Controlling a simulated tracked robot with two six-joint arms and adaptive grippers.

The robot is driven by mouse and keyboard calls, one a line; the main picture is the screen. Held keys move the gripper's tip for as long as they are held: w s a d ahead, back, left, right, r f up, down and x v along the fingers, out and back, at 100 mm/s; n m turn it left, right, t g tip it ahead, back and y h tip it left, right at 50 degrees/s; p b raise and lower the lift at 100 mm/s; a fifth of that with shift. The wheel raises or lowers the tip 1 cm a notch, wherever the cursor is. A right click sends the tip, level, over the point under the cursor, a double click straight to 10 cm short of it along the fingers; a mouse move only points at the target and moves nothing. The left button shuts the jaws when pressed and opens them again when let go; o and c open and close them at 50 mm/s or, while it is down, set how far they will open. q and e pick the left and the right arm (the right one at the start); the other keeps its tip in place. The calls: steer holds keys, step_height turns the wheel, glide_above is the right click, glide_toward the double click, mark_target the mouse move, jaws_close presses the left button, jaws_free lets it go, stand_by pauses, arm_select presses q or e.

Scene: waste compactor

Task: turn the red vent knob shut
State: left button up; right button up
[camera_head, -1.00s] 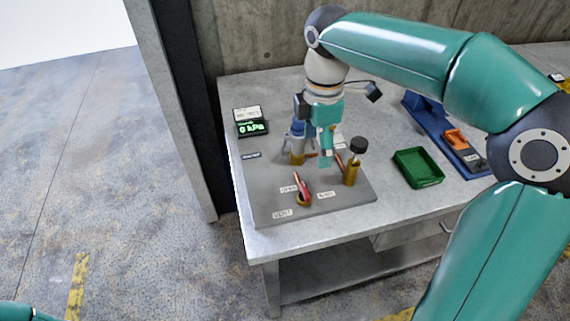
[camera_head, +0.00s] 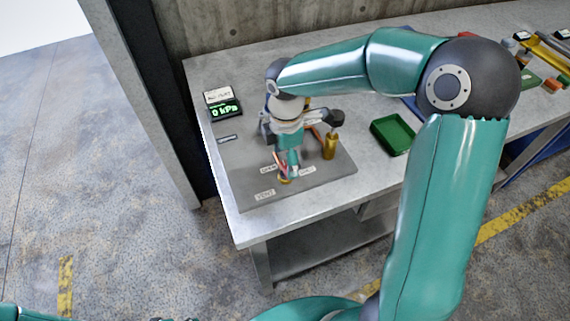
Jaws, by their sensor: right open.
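My right gripper (camera_head: 289,168) is open and points down over the knob. Its teal finger hides part of the knob, and I cannot tell whether it touches.
A brass post (camera_head: 330,146) with a dark top stands right of my gripper. A display (camera_head: 226,110) at the panel's back left reads 0 kPa. A green tray (camera_head: 393,134) lies to the right on the bench (camera_head: 205,72). Concrete walls the back.

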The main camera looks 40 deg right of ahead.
mark_target(286, 167)
steer(key=shift+f, duration=1.5)
steer(key=shift+c, duration=0.2)
steer(key=c, duration=1.1)
